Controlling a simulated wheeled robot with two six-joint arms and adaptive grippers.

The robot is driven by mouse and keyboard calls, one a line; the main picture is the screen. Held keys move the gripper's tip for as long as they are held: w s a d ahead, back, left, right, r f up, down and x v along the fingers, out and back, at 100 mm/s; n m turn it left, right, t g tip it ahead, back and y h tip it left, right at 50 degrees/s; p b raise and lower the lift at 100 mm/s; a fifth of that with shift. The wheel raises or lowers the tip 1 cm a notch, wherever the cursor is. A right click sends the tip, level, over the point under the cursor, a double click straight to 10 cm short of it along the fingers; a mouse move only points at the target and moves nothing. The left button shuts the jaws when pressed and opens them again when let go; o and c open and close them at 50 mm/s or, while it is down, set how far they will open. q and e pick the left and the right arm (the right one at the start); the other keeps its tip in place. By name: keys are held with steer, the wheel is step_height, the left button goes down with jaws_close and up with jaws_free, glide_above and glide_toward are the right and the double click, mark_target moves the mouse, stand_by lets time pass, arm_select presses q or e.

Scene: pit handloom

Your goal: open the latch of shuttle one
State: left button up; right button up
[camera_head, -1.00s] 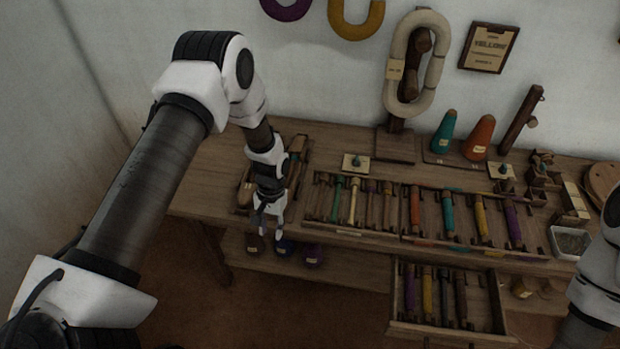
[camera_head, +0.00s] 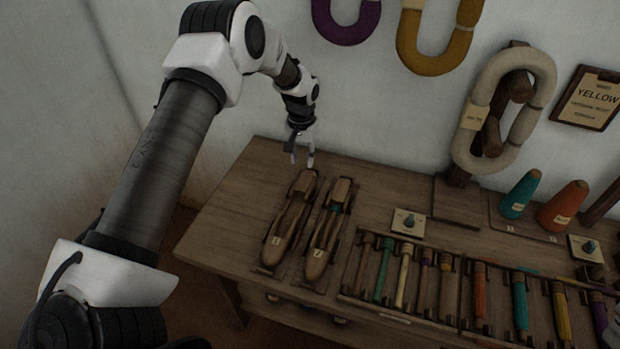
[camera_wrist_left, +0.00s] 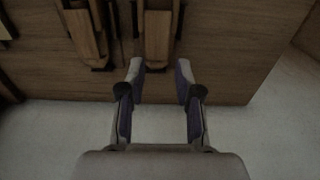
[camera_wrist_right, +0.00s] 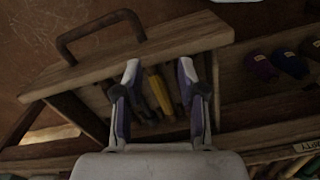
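Shuttle one (camera_head: 285,232) is a long brown wooden shuttle with a "1" label, lying on a rest at the table's left. In the left wrist view its far end, with a pale wooden block (camera_wrist_left: 158,28), is just beyond the fingers. I cannot tell whether its latch is open. My left gripper (camera_head: 302,160) is above the table's back edge, behind the shuttle's far end, apart from it. In the left wrist view its fingers (camera_wrist_left: 160,82) are spread and empty. My right gripper (camera_wrist_right: 158,75) is also spread and empty, over a drawer.
A second shuttle (camera_head: 328,228) lies close beside shuttle one. A small card with a knob (camera_head: 408,222) and a rack of coloured bobbins (camera_head: 400,280) are to the right. The wall is close behind. The open drawer (camera_wrist_right: 140,50) has a dark handle. The table's left end is clear.

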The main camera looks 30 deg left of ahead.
mark_target(305, 179)
arm_select(q)
steer(key=f, duration=0.5)
steer(key=w+f, duration=0.1)
steer(key=f, duration=0.2)
steer(key=shift+d+f+p, duration=0.15)
steer(key=shift+f+p, duration=0.15)
steer(key=shift+f, duration=0.05)
steer(key=shift+s+r, duration=0.1)
jaws_close()
